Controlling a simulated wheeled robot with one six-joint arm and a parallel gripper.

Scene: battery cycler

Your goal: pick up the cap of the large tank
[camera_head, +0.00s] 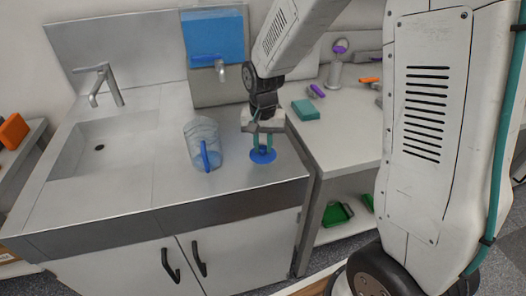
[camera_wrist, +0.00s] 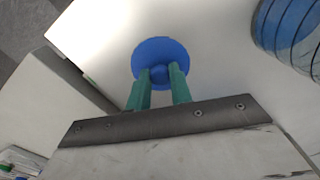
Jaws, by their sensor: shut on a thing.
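The blue round cap (camera_head: 263,155) is at the right part of the steel counter, under my gripper (camera_head: 263,146). In the wrist view the cap (camera_wrist: 160,60) shows as a blue disc with a small raised knob. The green fingers of my gripper (camera_wrist: 162,78) are shut on this knob. I cannot tell whether the cap touches the counter or is held just above it.
A clear pitcher with a blue handle (camera_head: 203,145) stands close left of my gripper; it also shows in the wrist view (camera_wrist: 290,35). A sink with a faucet (camera_head: 100,85) is at the left. A workbench (camera_head: 345,125) with a teal box (camera_head: 305,110) is at the right.

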